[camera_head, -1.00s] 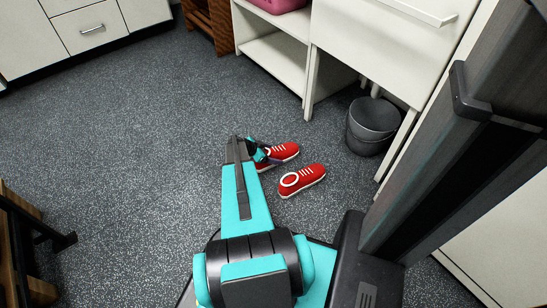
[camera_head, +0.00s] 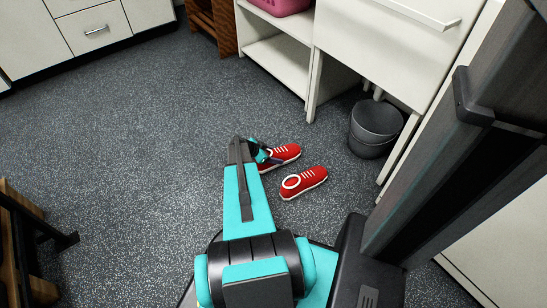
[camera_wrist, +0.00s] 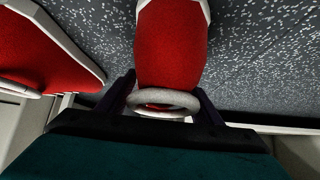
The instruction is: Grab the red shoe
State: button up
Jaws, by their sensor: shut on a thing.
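Two red shoes with white soles and laces are on the speckled floor. The farther red shoe (camera_head: 284,155) is partly hidden behind my gripper (camera_head: 266,156). In the wrist view this red shoe (camera_wrist: 170,50) lies straight ahead, its pale collar ring between the fingers of my gripper (camera_wrist: 167,100). My gripper is shut on it at the heel end. The nearer red shoe (camera_head: 304,182) stands apart, to the lower right; in the wrist view a red shoe (camera_wrist: 45,55) shows at the left. I cannot tell whether the held shoe is clear of the floor.
A dark bucket (camera_head: 376,127) stands to the right of the shoes, beside a white cabinet (camera_head: 385,45). White open shelves (camera_head: 275,62) stand behind, with a pink container (camera_head: 282,5) on top. A wooden piece (camera_head: 25,250) is at the left edge. The floor (camera_head: 130,150) at left is clear.

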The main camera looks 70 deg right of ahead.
notch_tip(320, 180, up, 9)
jog(key=p, duration=0.2)
jog(key=shift+r+p, duration=0.2)
jog(key=shift+p, duration=0.2)
dwell(0.4)
